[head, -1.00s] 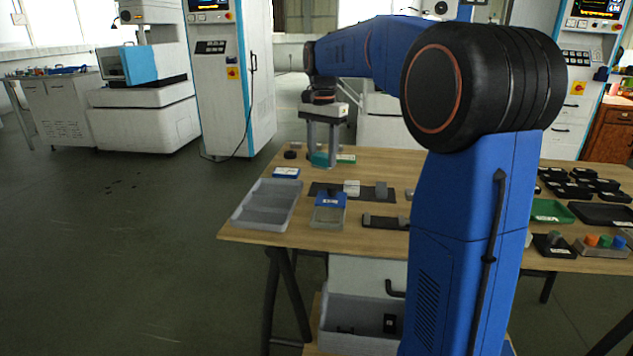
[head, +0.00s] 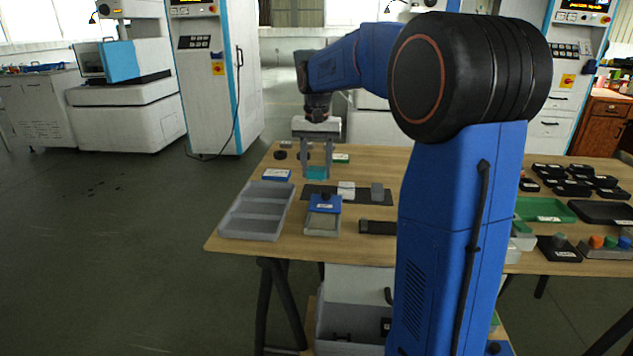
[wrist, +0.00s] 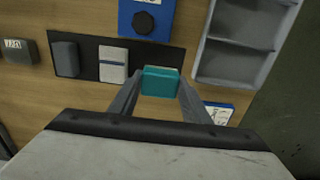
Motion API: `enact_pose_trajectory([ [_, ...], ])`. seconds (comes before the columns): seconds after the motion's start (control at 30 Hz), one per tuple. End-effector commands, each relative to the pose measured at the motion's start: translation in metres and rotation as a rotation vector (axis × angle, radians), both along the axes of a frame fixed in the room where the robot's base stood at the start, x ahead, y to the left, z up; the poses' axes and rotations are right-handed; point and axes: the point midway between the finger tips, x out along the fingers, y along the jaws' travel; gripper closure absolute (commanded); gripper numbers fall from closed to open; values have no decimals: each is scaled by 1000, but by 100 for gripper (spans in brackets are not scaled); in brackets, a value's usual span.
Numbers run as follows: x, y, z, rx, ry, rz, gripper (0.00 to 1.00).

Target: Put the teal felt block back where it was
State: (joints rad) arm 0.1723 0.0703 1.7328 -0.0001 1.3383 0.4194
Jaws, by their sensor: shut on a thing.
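The teal felt block (wrist: 160,82) is pinched between the two fingers of my gripper (wrist: 156,90) in the wrist view. In the head view the block (head: 317,173) shows low between the fingers of my gripper (head: 317,170), just behind the dark mat (head: 320,190). In the wrist view the block overlaps the right edge of the dark mat (wrist: 90,62). I cannot tell its exact height above the table. A white block (wrist: 113,65) and a grey block (wrist: 66,58) stand on the mat; its end nearest the teal block is bare.
A grey compartment tray (head: 285,212) and a blue-topped container with a dark knob (head: 325,205) stand at the table's front left. A blue-and-white box (head: 276,175) and a dark disc (head: 280,155) lie left of my gripper.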

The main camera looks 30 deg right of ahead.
Motion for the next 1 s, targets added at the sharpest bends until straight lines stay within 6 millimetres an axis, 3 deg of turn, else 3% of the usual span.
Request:
enact_pose_trajectory([
  [0.4,0,0,-39,0,1,-1,75],
  [0.77,0,0,-43,0,0,-1,75],
  [0.8,0,0,-43,0,0,-1,55],
  [0.87,0,0,-43,0,0,-1,40],
  [1.0,0,0,-43,0,0,-1,38],
])
